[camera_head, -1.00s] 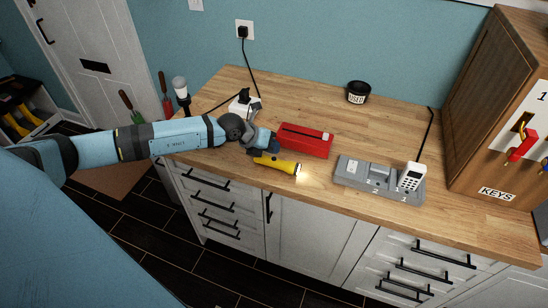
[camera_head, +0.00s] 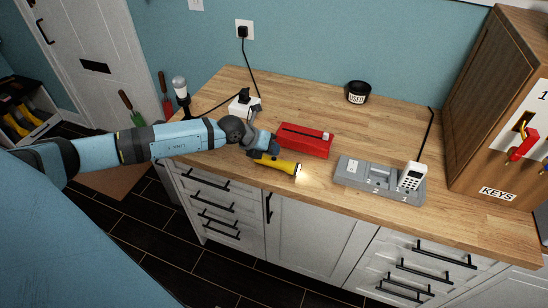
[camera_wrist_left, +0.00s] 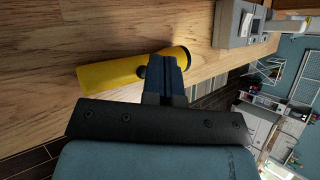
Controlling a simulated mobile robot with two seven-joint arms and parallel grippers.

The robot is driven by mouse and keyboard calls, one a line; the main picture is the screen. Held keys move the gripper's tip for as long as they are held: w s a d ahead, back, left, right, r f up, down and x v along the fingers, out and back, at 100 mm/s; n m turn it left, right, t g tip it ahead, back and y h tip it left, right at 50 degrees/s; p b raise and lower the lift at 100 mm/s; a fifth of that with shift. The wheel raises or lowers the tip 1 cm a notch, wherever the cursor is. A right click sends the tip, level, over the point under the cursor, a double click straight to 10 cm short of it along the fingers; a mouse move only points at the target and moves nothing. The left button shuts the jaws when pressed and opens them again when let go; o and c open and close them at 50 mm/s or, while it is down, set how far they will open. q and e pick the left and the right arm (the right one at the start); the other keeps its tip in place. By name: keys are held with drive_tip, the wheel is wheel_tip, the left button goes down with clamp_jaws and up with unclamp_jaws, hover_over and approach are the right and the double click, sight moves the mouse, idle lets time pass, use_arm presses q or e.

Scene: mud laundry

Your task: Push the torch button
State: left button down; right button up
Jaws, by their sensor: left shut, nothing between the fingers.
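The yellow torch (camera_head: 281,166) lies on the wooden worktop near its front edge, its lit head to the right throwing a warm glow on the wood. In the left wrist view the torch (camera_wrist_left: 110,75) lies across the picture, and a dark round spot shows on it beside my fingers. My left gripper (camera_head: 264,152) is at the torch's upper side, close to its left part. In the wrist view its blue fingers (camera_wrist_left: 168,68) are shut, with nothing between them, and overlap the torch's end; I cannot tell whether they touch it. My right gripper is not in view.
A red box (camera_head: 305,140) stands just behind the torch. A grey charging dock (camera_head: 350,172) with a white handset (camera_head: 410,177) is to the right. Bare worktop lies between.

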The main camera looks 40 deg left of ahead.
use_arm(q)
drive_tip(key=shift+f, duration=0.45)
idle(0.4)
drive_tip(key=shift+r, duration=0.15)
drive_tip(key=shift+r+p, duration=0.65)
drive_tip(key=shift+r, duration=0.15)
wheel_tip(320, 180, up, 6)
drive_tip(key=p, duration=0.4)
drive_tip(key=shift+p, duration=0.3)
